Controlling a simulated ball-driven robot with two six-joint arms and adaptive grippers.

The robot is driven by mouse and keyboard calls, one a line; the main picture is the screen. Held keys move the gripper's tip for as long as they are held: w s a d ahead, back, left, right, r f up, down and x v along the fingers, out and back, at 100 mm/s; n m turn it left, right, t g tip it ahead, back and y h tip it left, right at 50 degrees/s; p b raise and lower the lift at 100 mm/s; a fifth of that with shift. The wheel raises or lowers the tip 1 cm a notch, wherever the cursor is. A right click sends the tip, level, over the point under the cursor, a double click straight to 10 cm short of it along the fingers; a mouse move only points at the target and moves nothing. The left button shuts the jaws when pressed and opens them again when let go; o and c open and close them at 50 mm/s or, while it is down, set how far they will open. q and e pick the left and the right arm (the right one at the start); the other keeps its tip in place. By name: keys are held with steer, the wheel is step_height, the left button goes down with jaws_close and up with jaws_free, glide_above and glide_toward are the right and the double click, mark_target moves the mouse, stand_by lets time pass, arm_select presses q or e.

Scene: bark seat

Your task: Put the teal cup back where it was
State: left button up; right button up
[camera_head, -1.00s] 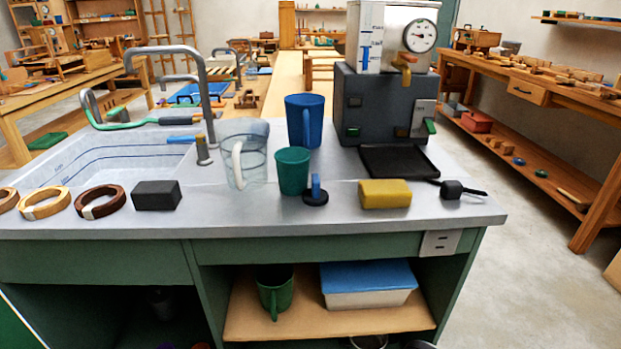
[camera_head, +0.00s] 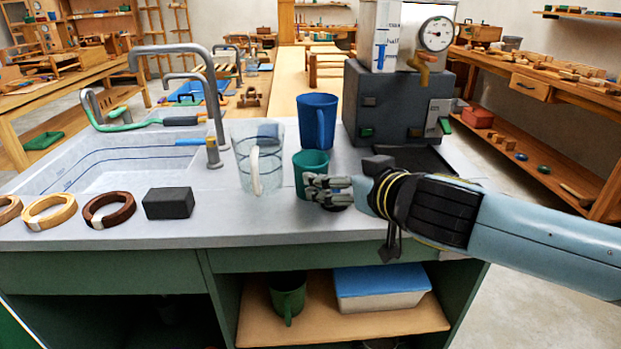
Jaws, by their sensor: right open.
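The teal cup (camera_head: 309,165) stands upright on the grey counter, between the clear measuring jug (camera_head: 246,165) and my right arm. My right gripper (camera_head: 308,188) reaches in from the right, low over the counter, with its fingertips at the front right of the cup. Its fingers are open and overlap the cup's lower part; I cannot tell whether they touch it. The blue cup (camera_head: 316,122) stands upright just behind the teal one. The yellow block is hidden by my right gripper and arm. My left gripper is out of view.
A dark box machine (camera_head: 385,105) with a gauge stands at the back right, a black tray (camera_head: 418,158) before it. A dark grey block (camera_head: 168,203) and wooden rings (camera_head: 109,210) lie at the front left. The sink (camera_head: 75,165) is behind them. A green mug (camera_head: 288,292) stands on the shelf below.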

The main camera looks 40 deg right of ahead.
mark_target(321, 167)
steer(key=x, duration=0.2)
steer(key=r+x, duration=0.1)
steer(key=x, duration=0.2)
steer(key=shift+w+a, duration=0.15)
steer(key=shift+w, duration=0.05)
steer(key=x, duration=0.6)
steer(key=shift+w+a+r, duration=0.15)
steer(key=shift+w+a, duration=0.1)
steer(key=shift+w, duration=0.05)
steer(key=c, duration=1.4)
steer(key=shift+o, duration=0.2)
steer(key=shift+r, duration=0.5)
arm_select(q)
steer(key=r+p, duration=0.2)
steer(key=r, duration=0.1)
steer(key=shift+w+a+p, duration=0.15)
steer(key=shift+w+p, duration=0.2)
steer(key=shift+p, duration=0.05)
arm_select(e)
steer(key=s+d+r, duration=0.1)
steer(key=d+r, duration=0.9)
steer(key=d, duration=0.1)
steer(key=shift+d, duration=0.3)
